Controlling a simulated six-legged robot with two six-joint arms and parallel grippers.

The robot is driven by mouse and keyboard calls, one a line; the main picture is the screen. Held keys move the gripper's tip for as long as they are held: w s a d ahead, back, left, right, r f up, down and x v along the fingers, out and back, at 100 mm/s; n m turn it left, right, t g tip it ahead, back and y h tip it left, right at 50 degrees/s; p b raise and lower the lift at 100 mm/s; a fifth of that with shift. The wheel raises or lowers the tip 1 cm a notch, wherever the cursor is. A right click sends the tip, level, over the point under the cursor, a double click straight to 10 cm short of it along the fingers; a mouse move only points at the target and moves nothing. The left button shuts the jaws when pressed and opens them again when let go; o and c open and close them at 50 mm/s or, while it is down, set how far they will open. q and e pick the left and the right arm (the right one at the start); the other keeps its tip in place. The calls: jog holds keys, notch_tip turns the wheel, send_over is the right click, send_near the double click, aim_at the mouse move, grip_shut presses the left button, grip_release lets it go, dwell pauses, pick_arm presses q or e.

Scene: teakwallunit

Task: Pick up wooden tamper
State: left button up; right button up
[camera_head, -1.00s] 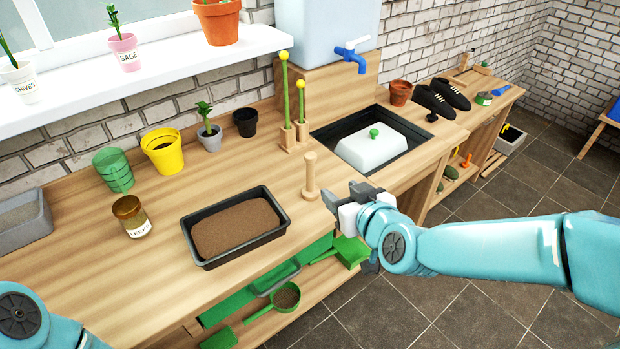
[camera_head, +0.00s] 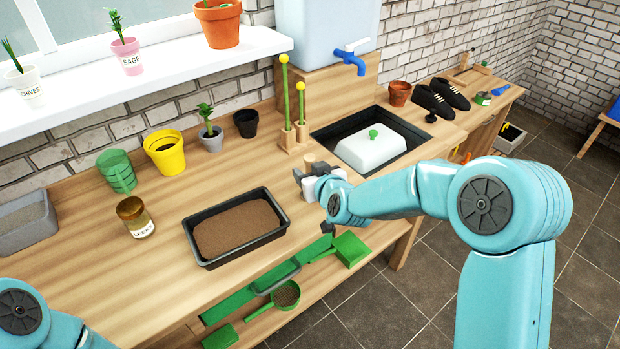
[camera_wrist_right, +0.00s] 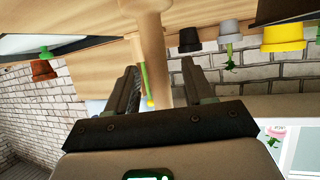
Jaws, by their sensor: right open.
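The wooden tamper (camera_head: 310,158) stands upright on the wooden worktop (camera_head: 160,205), right of the soil tray. In the head view my right gripper (camera_head: 302,174) hides most of it; only its upper end shows. In the right wrist view, which is upside down, the tamper (camera_wrist_right: 153,45) rises between the two spread fingers of my right gripper (camera_wrist_right: 160,72). The fingers are open, one on each side of its shaft, with gaps visible. My left arm shows at the lower left corner; its gripper is out of view.
A black tray of soil (camera_head: 238,228) lies just left of my right gripper. Wooden blocks with yellow-tipped green sticks (camera_head: 286,137) stand behind it. A sink with a white lidded box (camera_head: 371,151) is to the right. Green tools (camera_head: 348,250) lie on the shelf below.

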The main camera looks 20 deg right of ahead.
jog(key=shift+w+f, duration=0.1)
jog(key=shift+w, duration=0.15)
grip_shut()
